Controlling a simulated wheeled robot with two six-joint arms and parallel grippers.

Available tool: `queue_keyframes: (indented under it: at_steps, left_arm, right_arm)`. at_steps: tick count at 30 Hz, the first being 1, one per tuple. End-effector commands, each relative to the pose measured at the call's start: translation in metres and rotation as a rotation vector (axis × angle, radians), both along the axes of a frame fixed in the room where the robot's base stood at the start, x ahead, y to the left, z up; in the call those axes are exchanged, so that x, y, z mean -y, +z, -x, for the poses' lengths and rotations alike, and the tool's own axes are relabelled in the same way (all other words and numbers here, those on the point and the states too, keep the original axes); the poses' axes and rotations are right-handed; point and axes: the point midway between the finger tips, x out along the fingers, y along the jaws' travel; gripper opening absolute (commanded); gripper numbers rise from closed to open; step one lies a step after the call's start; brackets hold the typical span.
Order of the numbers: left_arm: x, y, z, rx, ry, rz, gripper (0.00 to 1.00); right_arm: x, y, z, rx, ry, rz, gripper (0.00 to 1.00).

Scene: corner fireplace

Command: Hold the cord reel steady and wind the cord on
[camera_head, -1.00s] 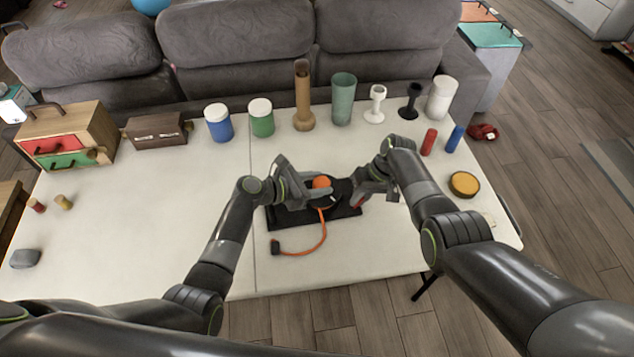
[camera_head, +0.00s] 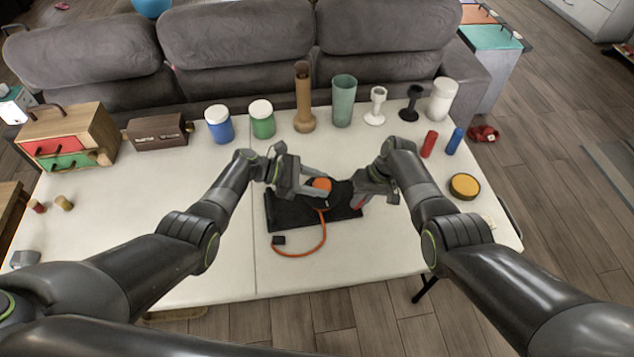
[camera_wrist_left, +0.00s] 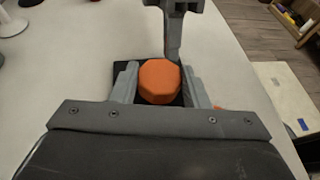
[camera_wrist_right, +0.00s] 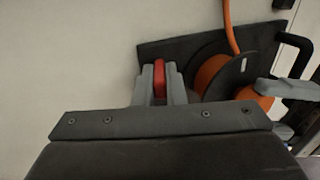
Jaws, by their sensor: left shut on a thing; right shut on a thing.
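The cord reel stands on a black base (camera_head: 285,215) in the middle of the table. Its dark flange (camera_wrist_right: 240,68) and the orange cord wound on it (camera_wrist_right: 208,72) show in the right wrist view. My left gripper (camera_head: 314,187) is shut on the reel's orange knob (camera_head: 322,184), which sits between its fingers in the left wrist view (camera_wrist_left: 159,82). My right gripper (camera_head: 360,198) is shut on a red grip (camera_wrist_right: 160,78) at the base's side. The loose orange cord (camera_head: 325,235) curves over the base's front edge to a dark end piece (camera_head: 279,240) on the table.
Behind the reel stand jars, a brown bottle (camera_head: 304,105), a green cup (camera_head: 343,100) and several other items. A small drawer cabinet (camera_head: 75,140) is at left. A yellow-topped round tin (camera_head: 464,185) is right of my right arm. The table's left front (camera_head: 110,215) is largely clear.

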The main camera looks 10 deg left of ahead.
Motion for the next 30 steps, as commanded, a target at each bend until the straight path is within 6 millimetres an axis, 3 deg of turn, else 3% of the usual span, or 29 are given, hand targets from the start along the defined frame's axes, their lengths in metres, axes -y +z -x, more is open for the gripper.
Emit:
queue_keyframes:
  at_steps: [18, 19, 23, 24, 30]
  left_arm:
    - [-0.0026, -0.0024, 0.0012, -0.003, -0.032, -0.005, 0.19]
    - [-0.0026, -0.0024, 0.0012, -0.003, -0.032, -0.005, 0.43]
    - [-0.0022, -0.0018, 0.001, -0.003, -0.032, -0.003, 0.6]
    - [-0.002, -0.0014, 0.0009, -0.003, -0.032, -0.003, 0.63]
    - [-0.0012, -0.0004, 0.0005, -0.001, -0.032, -0.001, 0.63]
  right_arm:
    - [-0.0004, 0.0005, 0.0001, -0.001, 0.003, -0.001, 0.0]
    - [-0.0004, 0.0005, 0.0001, -0.001, 0.003, -0.001, 0.0]
    - [-0.0004, 0.0004, 0.0, 0.0, 0.002, -0.001, 0.0]
    - [-0.0004, 0.0004, 0.0001, 0.0, 0.002, -0.001, 0.0]
    - [-0.0005, 0.0003, 0.0002, -0.001, 0.001, -0.001, 0.0]
